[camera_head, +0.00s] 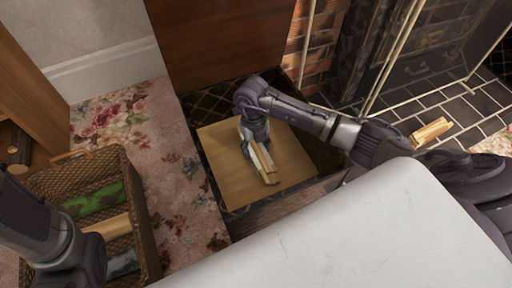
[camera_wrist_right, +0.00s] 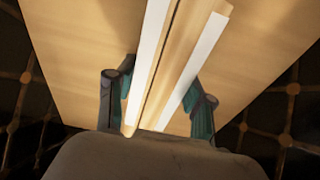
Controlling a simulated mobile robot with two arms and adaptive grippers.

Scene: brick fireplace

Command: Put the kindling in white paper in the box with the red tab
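My right gripper (camera_head: 256,138) is closed around a bundle of pale kindling (camera_head: 263,165) over a tan, flat, box-like surface (camera_head: 230,185). In the right wrist view, the two teal-lined fingers (camera_wrist_right: 158,105) flank the kindling (camera_wrist_right: 170,60), which has white strips along its sides. The tan surface (camera_wrist_right: 75,50) lies behind it; I cannot tell whether the bundle touches it. No red tab shows. A second pale kindling bundle (camera_head: 430,131) lies on the dark tiles at the right. My left arm is at the lower left in the head view; its fingertips are not clear.
The flowered carpet (camera_head: 170,190) between basket and tan surface is clear. A brown wooden panel (camera_head: 220,40) stands behind. Thin rails (camera_head: 400,45) front the fireplace.

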